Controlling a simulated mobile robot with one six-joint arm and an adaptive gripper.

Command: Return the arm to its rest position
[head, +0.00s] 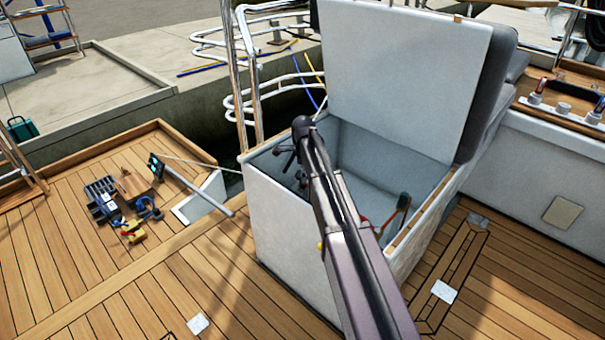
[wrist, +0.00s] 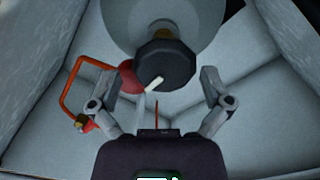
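My arm reaches forward over the open white locker (head: 285,225), with its wrist bent down at the locker's left side. My gripper (head: 290,165) is small and dark in the head view and points down into the locker opening. In the wrist view my gripper (wrist: 158,76) has its two fingers spread wide apart. Nothing is clasped between them. A dark, many-sided cap or knob (wrist: 166,62) on a pale rounded body shows between and beyond the fingers. Whether it touches a finger, I cannot tell.
The raised locker lid (head: 405,70) stands right behind the arm. An orange-red handle (wrist: 72,85) lies by the left finger. A red-tipped item (head: 404,202) is inside the locker's right side. Tools and a tray (head: 100,190) lie on the deck at left.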

